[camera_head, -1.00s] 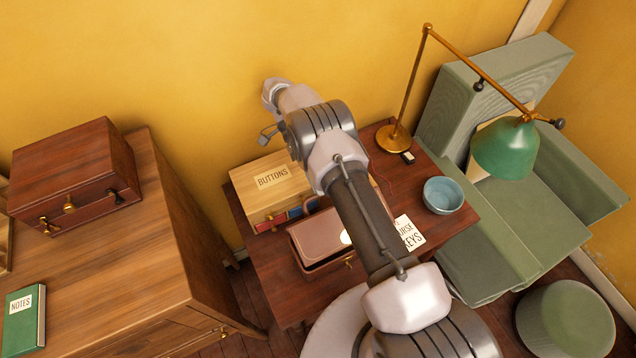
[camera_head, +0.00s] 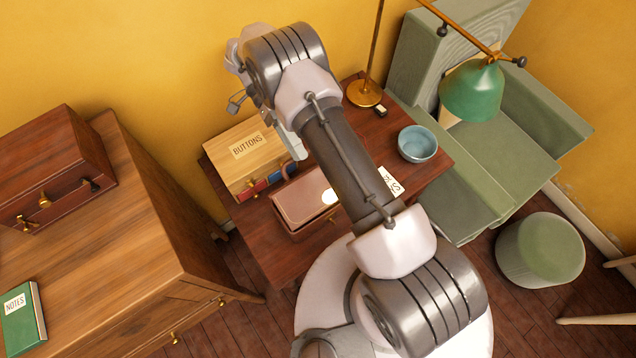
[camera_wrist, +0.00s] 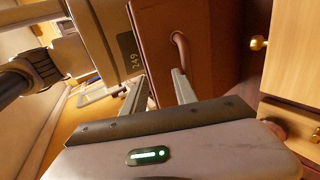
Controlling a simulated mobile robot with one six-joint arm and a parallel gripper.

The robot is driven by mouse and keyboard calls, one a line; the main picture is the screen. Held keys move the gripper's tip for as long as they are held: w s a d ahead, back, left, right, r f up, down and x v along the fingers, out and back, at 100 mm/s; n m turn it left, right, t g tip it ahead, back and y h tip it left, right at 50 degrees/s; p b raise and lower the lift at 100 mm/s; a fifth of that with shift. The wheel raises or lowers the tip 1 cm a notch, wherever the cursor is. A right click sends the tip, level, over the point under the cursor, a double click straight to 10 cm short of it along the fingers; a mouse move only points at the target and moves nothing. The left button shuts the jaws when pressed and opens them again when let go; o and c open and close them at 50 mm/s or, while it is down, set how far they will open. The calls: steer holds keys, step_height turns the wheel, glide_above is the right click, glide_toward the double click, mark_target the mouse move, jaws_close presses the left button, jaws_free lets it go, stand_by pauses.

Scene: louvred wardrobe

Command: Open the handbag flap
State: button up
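The handbag (camera_head: 303,203) is a pinkish-brown box-like bag with a pale round clasp, standing on the dark wooden table (camera_head: 268,258). Its flap looks closed, and my arm covers its right end. In the wrist view a brown leather surface (camera_wrist: 212,28) with a curved handle, seemingly the bag, lies beyond my fingers. My gripper (camera_wrist: 158,88) is open, its two fingers apart with nothing clearly between them. The handle appears near the right fingertip; I cannot tell whether they touch. In the head view my arm hides the fingers.
A wooden box labelled BUTTONS (camera_head: 247,146) stands close behind the bag. A blue bowl (camera_head: 417,144), a white card (camera_head: 390,181) and a lamp with a green shade (camera_head: 472,92) are to the right. A wooden cabinet (camera_head: 120,230) stands left. A green pouf (camera_head: 540,250) is on the floor.

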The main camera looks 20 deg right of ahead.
steer(key=s+d+r+p, duration=0.1)
steer(key=s+d, duration=0.1)
steer(key=s, duration=1.1)
steer(key=shift+d, duration=0.25)
steer(key=shift+r, duration=0.1)
